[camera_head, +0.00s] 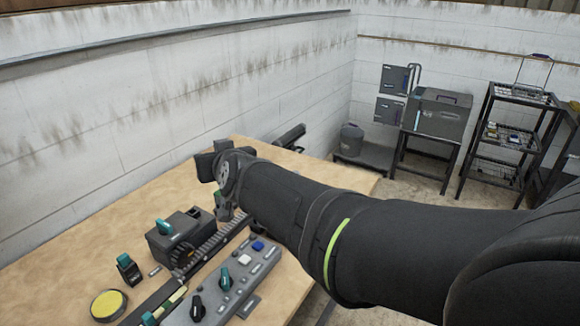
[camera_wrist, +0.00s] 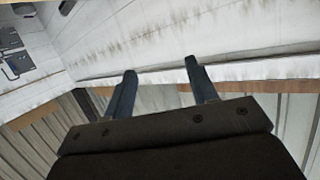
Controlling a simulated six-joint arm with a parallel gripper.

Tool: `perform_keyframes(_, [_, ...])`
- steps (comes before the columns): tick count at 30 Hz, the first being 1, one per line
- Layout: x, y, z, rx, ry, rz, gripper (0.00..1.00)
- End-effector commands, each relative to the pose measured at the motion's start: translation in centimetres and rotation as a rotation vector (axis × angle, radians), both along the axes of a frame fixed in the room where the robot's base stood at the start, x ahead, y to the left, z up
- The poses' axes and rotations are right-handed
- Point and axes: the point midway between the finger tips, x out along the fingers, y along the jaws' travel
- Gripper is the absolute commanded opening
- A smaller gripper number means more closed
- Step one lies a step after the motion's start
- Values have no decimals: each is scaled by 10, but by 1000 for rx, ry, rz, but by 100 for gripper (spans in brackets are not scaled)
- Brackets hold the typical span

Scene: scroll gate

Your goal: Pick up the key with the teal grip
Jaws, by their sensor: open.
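Several teal-gripped parts show in the head view. One teal grip (camera_head: 123,260) stands in a small black block at the left of the table. Another teal grip (camera_head: 164,227) sits on top of a dark box (camera_head: 180,238). A teal knob (camera_head: 225,279) is on the grey control panel (camera_head: 206,305). I cannot tell for certain which is the key. My gripper (camera_wrist: 161,69) is open and empty in the wrist view, its two fingers apart against the wall. In the head view the end of my arm is above the table's far part, away from the teal grips.
A yellow round button (camera_head: 107,305) is at the table's front left. A dark toothed rail (camera_head: 212,245) runs between the box and the panel. The wooden table (camera_head: 105,225) has clear room at its far left. A shelf rack (camera_head: 505,135) stands far right.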

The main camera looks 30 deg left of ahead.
Motion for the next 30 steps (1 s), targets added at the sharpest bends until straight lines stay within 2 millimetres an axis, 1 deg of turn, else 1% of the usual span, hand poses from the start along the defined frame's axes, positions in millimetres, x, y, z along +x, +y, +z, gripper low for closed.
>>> perform_keyframes(1, [-10,31,-2,-51,32,68,53])
perform_keyframes(3, [-25,64,-7,-130,74,153,53])
perform_keyframes(6, [-48,106,-17,-253,129,259,53])
perform_keyframes(9, [-72,140,-28,-386,175,350,53])
perform_keyframes(12, [-95,167,-40,-527,212,424,53])
perform_keyframes(15, [-119,188,-53,-673,242,479,53])
perform_keyframes(18, [-142,204,-65,-824,263,514,53])
perform_keyframes(21, [-162,213,-75,-970,277,529,53])
perform_keyframes(24, [-178,218,-83,-1092,286,528,53])
perform_keyframes(27, [-189,220,-86,-1178,290,519,53])
perform_keyframes(30, [-195,219,-88,-1228,294,509,53])
